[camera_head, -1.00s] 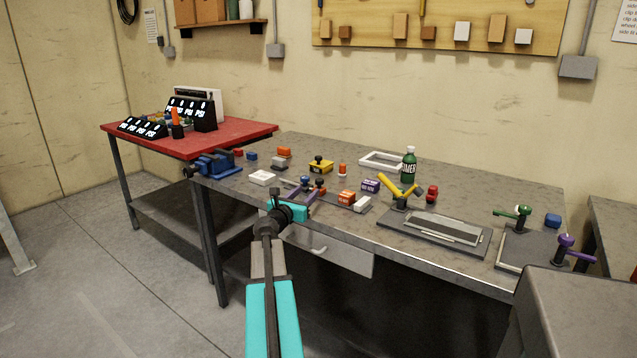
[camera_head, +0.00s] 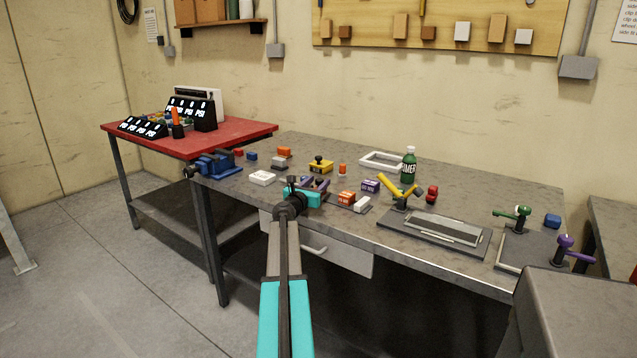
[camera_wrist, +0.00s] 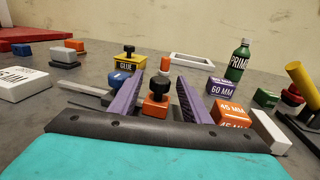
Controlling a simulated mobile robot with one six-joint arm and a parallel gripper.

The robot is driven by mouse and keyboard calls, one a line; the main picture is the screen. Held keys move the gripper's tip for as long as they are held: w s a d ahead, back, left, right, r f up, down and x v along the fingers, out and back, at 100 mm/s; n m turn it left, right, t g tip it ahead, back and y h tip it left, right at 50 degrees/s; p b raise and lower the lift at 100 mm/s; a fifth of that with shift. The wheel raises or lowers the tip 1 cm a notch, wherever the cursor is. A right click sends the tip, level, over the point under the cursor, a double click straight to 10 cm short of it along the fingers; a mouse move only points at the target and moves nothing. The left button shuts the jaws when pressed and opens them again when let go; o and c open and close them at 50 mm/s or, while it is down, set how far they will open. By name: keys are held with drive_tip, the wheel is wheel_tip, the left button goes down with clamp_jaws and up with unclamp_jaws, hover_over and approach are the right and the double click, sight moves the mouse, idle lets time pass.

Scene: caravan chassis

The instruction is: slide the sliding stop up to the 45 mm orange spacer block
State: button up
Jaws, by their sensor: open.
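My gripper (camera_wrist: 159,96) is open. Its two purple fingers stand on either side of an orange block with a black knob (camera_wrist: 155,108), which looks like the sliding stop; I cannot tell whether they touch it. In the head view my gripper (camera_head: 313,184) is over the bench front and mostly hides that block. The orange 45 mm spacer block (camera_wrist: 230,113) lies just right of the right finger, apart from the knobbed block; it also shows in the head view (camera_head: 347,197). A white block (camera_wrist: 270,130) stands to its right.
A blue knobbed block (camera_wrist: 118,80) sits left of the left finger. The purple 60 mm block (camera_wrist: 222,88) is behind the orange spacer. A yellow glue block (camera_head: 320,166), a green bottle (camera_head: 408,165) and a yellow-handled clamp (camera_head: 400,192) stand nearby. A white block (camera_head: 262,178) lies left.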

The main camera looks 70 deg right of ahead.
drive_tip(key=shift+d, duration=0.85)
clamp_jaws()
